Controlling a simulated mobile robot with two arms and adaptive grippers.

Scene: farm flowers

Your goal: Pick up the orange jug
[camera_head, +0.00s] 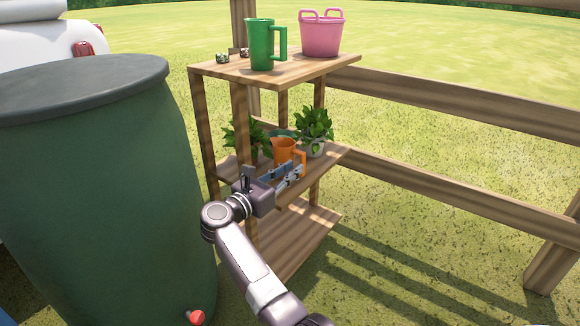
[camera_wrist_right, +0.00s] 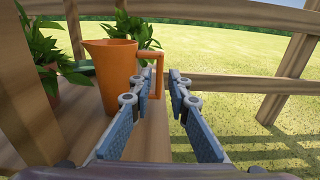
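The orange jug (camera_head: 285,150) stands upright on the middle shelf of the wooden rack, with its handle toward the right. My right gripper (camera_head: 291,178) is at the front edge of that shelf, in front of the jug. In the right wrist view the jug (camera_wrist_right: 112,75) is ahead and to the left, and its handle lines up near the left finger. The right gripper (camera_wrist_right: 162,88) is open, with nothing between its fingers. I cannot tell whether the left finger touches the handle. My left gripper is not in view.
Potted plants (camera_head: 315,126) stand behind and beside the jug. The rack's top shelf (camera_head: 300,68) holds a green jug (camera_head: 262,45) and a pink tub (camera_head: 321,36). A front rack post (camera_head: 240,120) stands left of the gripper.

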